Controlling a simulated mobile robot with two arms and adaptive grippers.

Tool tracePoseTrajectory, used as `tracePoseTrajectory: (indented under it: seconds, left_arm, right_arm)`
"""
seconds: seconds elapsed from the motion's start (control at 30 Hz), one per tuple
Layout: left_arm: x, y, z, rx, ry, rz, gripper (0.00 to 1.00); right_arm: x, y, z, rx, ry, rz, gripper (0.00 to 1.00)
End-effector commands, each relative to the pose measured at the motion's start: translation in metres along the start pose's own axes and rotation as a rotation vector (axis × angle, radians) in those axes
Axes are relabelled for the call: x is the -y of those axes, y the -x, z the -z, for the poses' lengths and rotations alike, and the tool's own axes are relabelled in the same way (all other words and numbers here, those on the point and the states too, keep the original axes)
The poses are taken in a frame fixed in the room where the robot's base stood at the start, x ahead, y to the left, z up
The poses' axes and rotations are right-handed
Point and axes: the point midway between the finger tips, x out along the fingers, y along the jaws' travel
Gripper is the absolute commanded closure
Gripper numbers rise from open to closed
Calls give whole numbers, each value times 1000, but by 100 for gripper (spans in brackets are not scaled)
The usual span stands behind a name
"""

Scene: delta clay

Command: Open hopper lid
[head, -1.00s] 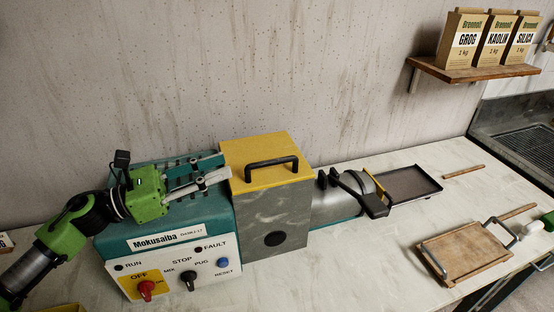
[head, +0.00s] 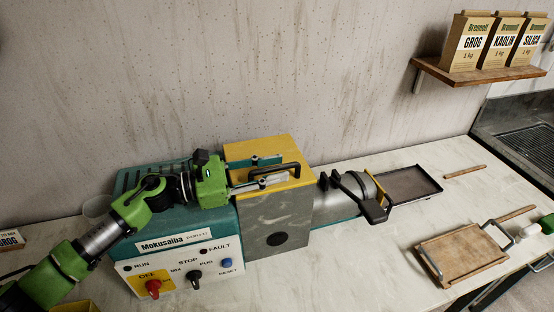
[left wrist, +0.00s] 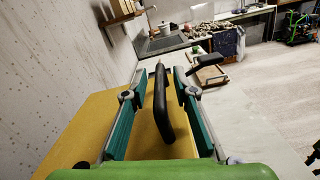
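The hopper lid (head: 240,150) is yellow and lies closed on the grey hopper (head: 275,218) of the teal machine. A black bar handle (head: 297,167) stands on the lid; it also shows in the left wrist view (left wrist: 162,105). My left gripper (head: 270,169) reaches over the lid from the left. Its teal-padded fingers are apart, one on each side of the handle, with gaps visible in the left wrist view. Part of the handle is hidden behind the fingers in the head view. My right gripper is not in view.
The machine's control panel (head: 188,272) has knobs and a blue button. To the right are a metal barrel (head: 345,191), a black lever (head: 375,211), a dark tray (head: 405,184) and a wooden board (head: 460,254). A wall shelf (head: 478,74) holds bags. The wall is close behind.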

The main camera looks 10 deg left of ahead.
Motion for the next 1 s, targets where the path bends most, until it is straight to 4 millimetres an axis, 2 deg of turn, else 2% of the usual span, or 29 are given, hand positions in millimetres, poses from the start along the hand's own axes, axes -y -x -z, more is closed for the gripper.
tracePoseTrajectory:
  seconds: [0.13, 0.4, 0.43, 0.5, 0.53, 0.83, 1.0]
  left_arm:
    - [-1, -10, -1, 0, -1, -1, 74]
    - [0, -11, 1, -1, -1, -1, 74]
    - [0, -11, 1, -1, -1, -1, 76]
    - [0, -11, 0, 0, -1, -1, 95]
    - [0, -11, 0, 0, -1, -1, 100]
    - [-1, -11, -2, 0, 9, -1, 100]
    - [-6, -11, -13, 0, 62, -1, 100]
  right_arm:
    - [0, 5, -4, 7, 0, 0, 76]
    - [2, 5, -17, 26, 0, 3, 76]
    - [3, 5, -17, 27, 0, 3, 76]
    - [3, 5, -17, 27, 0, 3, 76]
    - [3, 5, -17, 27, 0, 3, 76]
    - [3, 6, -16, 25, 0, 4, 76]
    - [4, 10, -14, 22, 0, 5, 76]
